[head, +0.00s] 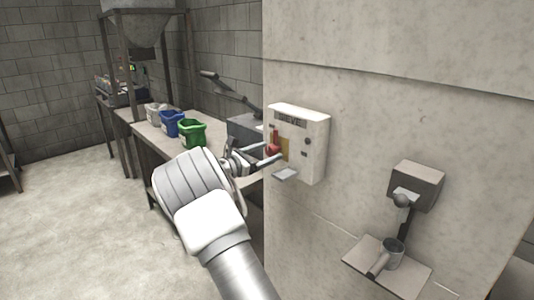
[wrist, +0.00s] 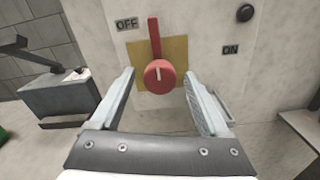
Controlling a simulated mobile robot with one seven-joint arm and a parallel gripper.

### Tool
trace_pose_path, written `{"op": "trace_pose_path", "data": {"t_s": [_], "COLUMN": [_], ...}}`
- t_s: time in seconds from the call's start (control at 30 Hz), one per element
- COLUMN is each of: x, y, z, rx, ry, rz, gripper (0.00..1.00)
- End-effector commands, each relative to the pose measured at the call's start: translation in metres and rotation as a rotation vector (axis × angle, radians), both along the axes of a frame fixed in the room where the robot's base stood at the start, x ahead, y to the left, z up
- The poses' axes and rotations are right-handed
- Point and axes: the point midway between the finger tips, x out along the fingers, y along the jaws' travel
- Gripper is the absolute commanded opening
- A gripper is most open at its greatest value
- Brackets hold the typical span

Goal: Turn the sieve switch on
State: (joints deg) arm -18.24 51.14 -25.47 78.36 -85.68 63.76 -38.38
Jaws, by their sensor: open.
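The sieve switch is a red rotary knob with a lever (wrist: 158,72) on a yellow plate (wrist: 178,48), in the middle of the wrist view. Its lever points up and slightly left, nearer the OFF label (wrist: 126,24) than the ON label (wrist: 230,50). In the head view the red knob (head: 272,149) shows on a white box (head: 313,118) labelled SIEVE on the wall. My gripper (wrist: 166,84) is open, its two fingers to the left and right of the knob, with no clear contact. In the head view my gripper (head: 277,155) reaches the box from the left.
A dark round button (wrist: 245,12) is at the box's upper right. A small ledge (head: 285,174) juts out below. Right of it, a grey wall unit (head: 416,186) stands above a shelf (head: 360,264) with a metal cup (head: 393,250). Coloured buckets (head: 192,133) stand on a bench at left.

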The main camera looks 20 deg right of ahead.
Motion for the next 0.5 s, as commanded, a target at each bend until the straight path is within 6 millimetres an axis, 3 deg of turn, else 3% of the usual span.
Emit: {"op": "trace_pose_path", "data": {"t_s": [0.27,0.5], "x": [0.0007,0.0007], "y": [-0.0018,-0.0015], "z": [0.0,-0.0001], "rx": [0.0,0.0], "ry": [0.0,0.0], "rz": [0.0,0.0], "gripper": [0.79,0.37]}}
